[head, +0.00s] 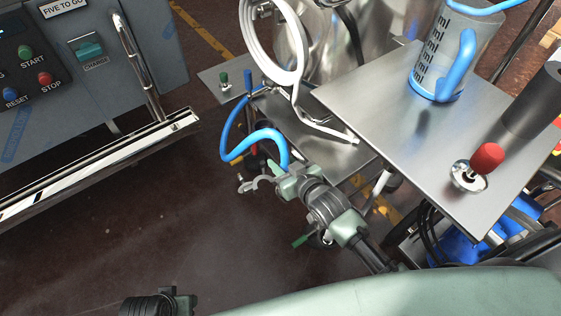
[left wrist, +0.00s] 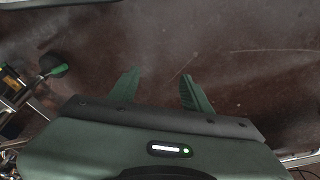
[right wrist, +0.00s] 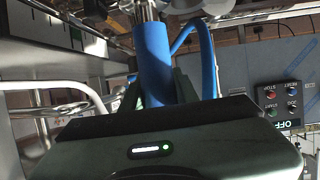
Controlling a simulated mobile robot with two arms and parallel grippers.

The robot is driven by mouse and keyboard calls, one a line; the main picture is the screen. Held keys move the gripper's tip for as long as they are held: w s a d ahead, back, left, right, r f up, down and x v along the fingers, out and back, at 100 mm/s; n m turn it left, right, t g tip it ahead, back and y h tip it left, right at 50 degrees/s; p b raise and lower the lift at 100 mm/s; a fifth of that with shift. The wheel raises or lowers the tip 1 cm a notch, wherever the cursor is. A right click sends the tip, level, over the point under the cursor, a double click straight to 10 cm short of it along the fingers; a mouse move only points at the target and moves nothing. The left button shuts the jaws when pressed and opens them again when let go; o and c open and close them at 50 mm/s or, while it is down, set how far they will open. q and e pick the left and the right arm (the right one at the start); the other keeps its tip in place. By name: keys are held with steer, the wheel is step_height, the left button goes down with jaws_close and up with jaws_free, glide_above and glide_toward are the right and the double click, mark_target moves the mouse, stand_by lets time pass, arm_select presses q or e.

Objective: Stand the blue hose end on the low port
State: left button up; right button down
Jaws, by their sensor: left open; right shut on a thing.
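A blue hose (head: 238,152) curves down beside the lower metal shelf, and its end drops into my right gripper (head: 283,180). In the right wrist view the blue hose end (right wrist: 154,62) stands between the fingers of my right gripper (right wrist: 160,92), which are shut on it. A metal cylinder (right wrist: 145,10) shows at the top of the hose; I cannot tell whether it is a fitting or the low port. I cannot pick out the low port in the head view. My left gripper (left wrist: 160,92) is open and empty over the brown floor.
A metal table (head: 370,90) carries a clear measuring vessel (head: 425,75) and a red knob (head: 487,157). A white curved tube (head: 252,45) stands behind the hose. A control cabinet (head: 90,90) with a metal rail is at the left. The floor (head: 160,220) between is clear.

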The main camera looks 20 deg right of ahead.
arm_select(q)
steer(key=shift+w+r, duration=0.1)
steer(key=shift+w, duration=0.1)
arm_select(e)
steer(key=shift+r, duration=0.1)
arm_select(q)
steer(key=shift+s+f+p, duration=0.2)
steer(key=shift+f+p, duration=0.2)
steer(key=shift+f, duration=1.05)
steer(key=shift+s+f+p, duration=0.15)
steer(key=shift+f+p, duration=0.05)
steer(key=shift+f, duration=0.4)
steer(key=shift+s+f+p, duration=0.15)
steer(key=shift+f, duration=0.4)
steer(key=shift+w, duration=0.1)
